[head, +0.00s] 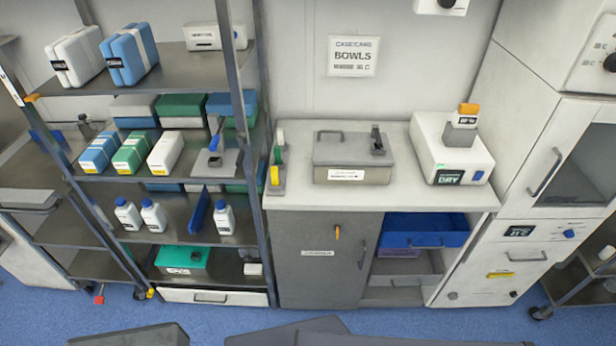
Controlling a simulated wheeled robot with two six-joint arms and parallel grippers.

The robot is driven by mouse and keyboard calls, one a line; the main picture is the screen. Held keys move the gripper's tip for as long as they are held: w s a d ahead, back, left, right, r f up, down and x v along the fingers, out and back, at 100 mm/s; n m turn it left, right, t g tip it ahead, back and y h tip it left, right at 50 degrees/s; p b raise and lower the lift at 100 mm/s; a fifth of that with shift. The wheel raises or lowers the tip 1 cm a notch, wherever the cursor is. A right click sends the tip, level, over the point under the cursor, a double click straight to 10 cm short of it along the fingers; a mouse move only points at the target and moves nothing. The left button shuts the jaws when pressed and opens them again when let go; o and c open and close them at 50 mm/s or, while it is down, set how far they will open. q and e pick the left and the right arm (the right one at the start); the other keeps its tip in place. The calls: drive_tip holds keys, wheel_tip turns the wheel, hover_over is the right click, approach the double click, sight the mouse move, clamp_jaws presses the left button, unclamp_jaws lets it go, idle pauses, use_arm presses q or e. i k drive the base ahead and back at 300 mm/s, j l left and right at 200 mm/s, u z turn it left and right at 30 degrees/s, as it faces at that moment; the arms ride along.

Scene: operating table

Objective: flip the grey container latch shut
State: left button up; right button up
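The grey container (330,155) sits on the white counter, a lidded box with a white label on its front. A dark handle stands on its lid at the left. Its dark latch (377,140) is on the right part of the lid and looks to stand upright, sticking up above the lid. Neither of my grippers can be seen in the head view, and nothing touches the container.
A white device marked DRY (452,152) stands to the container's right. A small stand with coloured parts (276,172) is to its left. The white counter (400,198) is clear in front. A loaded metal shelf rack (190,75) is at the left.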

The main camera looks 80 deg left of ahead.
sight(375, 133)
drive_tip(key=u, duration=2.35)
drive_tip(key=i+l+u, duration=0.1)
drive_tip(key=u, duration=0.25)
drive_tip(key=i+l+u, duration=0.1)
drive_tip(key=u, duration=0.2)
